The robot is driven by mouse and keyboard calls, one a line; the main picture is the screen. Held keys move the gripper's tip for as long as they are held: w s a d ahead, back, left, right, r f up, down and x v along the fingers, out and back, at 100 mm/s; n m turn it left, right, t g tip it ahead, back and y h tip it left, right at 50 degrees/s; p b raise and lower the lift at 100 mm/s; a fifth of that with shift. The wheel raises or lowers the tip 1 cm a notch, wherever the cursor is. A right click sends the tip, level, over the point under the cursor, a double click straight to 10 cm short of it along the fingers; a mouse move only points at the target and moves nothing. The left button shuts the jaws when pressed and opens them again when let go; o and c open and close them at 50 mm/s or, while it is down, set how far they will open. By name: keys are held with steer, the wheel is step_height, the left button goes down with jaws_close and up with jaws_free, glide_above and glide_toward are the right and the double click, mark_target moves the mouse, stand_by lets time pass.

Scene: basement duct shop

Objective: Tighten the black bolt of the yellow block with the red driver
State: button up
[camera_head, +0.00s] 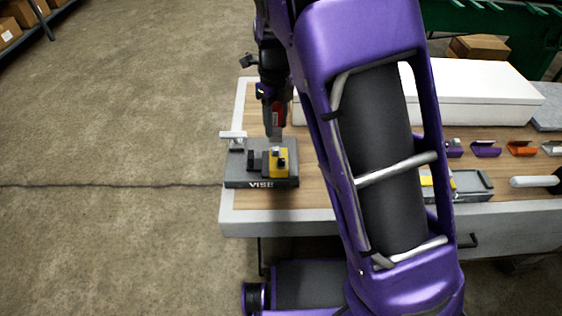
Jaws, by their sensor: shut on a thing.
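The yellow block (278,167) sits in the grey vise (262,184) at the left end of the workbench. A small dark part on top of the block looks like the black bolt (279,153); it is too small to tell how far in it sits. My gripper (275,122) is above the vise, pointing down, and shut on the red driver (279,113). Only a strip of the driver's red shows between the dark jaws. Its tip is hard to make out, and I cannot tell whether it touches the bolt.
My purple arm hides the bench's middle. A long white box (480,95) stands at the back. Coloured brackets (485,149), a grey tray (470,184) and a white cylinder (532,182) lie at the right. The floor (110,120) left of the bench is clear.

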steer(key=shift+d+n, duration=0.45)
steer(key=shift+n, duration=0.25)
jaws_close()
steer(key=d+f+n, duration=0.3)
steer(key=d+n, duration=1)
steer(key=n, duration=1.2)
steer(key=shift+s+d, duration=0.15)
steer(key=shift+s, duration=0.1)
